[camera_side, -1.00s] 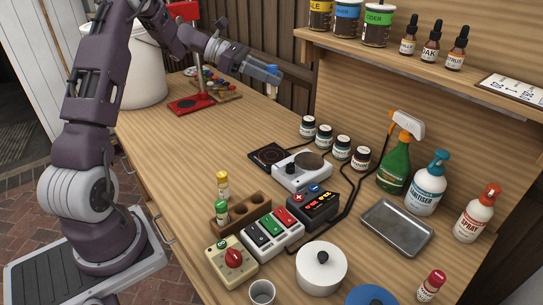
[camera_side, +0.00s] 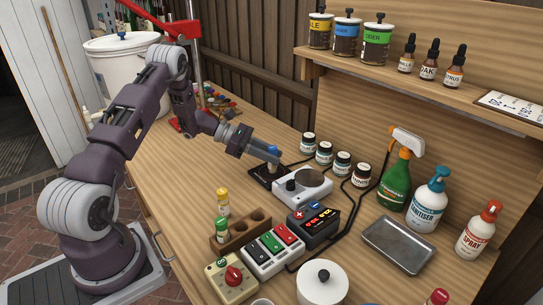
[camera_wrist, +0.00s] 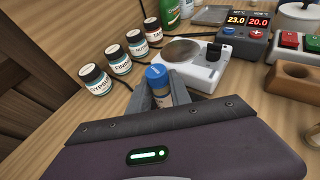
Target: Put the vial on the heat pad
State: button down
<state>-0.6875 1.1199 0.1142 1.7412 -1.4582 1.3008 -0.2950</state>
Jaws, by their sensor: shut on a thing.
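My gripper (camera_side: 262,155) is shut on the blue-capped vial (camera_side: 273,151), which is roughly upright. In the wrist view the vial's blue cap (camera_wrist: 157,72) stands up between the fingers (camera_wrist: 165,97). The heat pad, a dark square plate (camera_side: 263,178), lies on the bench under the gripper and vial, partly covered by them. In the wrist view the pad is hidden behind the gripper. The vial is over or at the pad; I cannot tell whether its base touches it.
A white stirrer with a round plate (camera_side: 313,178) and black knob stands right beside the pad. Several small labelled jars (camera_side: 324,152) stand behind. A wooden rack (camera_side: 257,219) with yellow- and green-capped vials, a switch box (camera_side: 273,250) and a display box (camera_side: 315,222) lie nearer.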

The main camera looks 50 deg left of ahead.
jog(key=shift+f, duration=0.1)
jog(key=c, duration=1.2)
grip_release()
